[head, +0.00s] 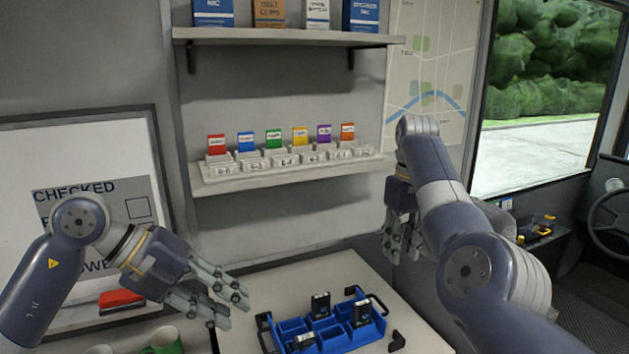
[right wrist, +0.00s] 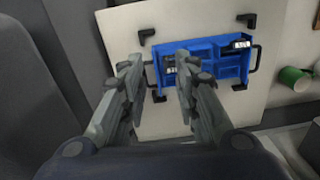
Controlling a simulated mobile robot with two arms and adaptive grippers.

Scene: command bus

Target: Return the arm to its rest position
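My right gripper (head: 402,248) hangs with its fingers pointing down, above and beyond the back of the table, and touches nothing visible. In the right wrist view its fingers (right wrist: 158,82) are spread with nothing between them. My left gripper (head: 238,307) is at the lower left with its fingers apart and empty, pointing right, left of the blue tray. The blue tray (head: 291,326) with black handles sits on the white table (head: 265,283). Black devices (head: 320,306) stand or lie in its compartments. The tray also shows in the right wrist view (right wrist: 203,44).
A shelf (head: 290,179) on the wall holds a row of coloured cards in labelled holders. A higher shelf (head: 290,37) holds boxes. A whiteboard (head: 105,160) hangs at left. Green cups (head: 165,340) stand at the lower left. A red eraser-like block (head: 121,300) is on the whiteboard.

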